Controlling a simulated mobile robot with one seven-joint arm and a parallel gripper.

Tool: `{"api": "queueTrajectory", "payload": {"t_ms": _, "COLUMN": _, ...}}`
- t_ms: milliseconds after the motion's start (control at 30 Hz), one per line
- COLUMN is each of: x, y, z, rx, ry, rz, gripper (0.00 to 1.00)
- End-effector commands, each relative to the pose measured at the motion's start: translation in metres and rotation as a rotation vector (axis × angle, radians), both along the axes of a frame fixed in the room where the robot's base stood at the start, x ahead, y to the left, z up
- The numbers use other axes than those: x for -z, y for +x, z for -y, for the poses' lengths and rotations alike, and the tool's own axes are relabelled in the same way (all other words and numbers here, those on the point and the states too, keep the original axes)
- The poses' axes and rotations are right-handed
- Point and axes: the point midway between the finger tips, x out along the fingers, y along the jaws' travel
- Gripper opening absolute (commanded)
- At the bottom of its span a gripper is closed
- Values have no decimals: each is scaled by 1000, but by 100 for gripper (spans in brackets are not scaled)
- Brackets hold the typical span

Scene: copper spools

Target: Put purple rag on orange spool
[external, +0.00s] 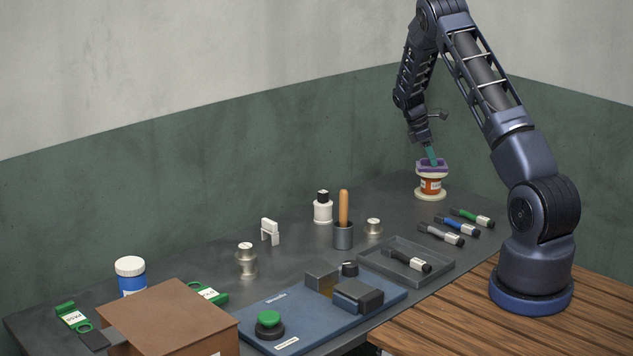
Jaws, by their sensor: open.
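The orange spool (431,187) stands upright near the back right of the dark table, with pale flanges and a light label on its orange body. The purple rag (441,169) lies on the spool's top, folded into a small flat shape. My gripper (431,157) is directly above the rag, pointing down, its greenish fingers at or just over the rag. The jaws are open; whether the fingertips still touch the rag is too small to tell.
Green, blue and grey markers (459,226) lie right of centre. A grey tray (377,266) holds another marker. A cup (343,236) with a wooden handle, a white bottle (323,209) and small metal spools (246,260) stand mid-table. A brown box (172,312) is front left.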

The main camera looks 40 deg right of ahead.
Motion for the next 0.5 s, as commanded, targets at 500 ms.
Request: {"api": "queueTrajectory", "payload": {"t_ms": 500, "x": -73, "y": 21, "z": -20, "rx": 0, "ry": -1, "rz": 2, "gripper": 43}}
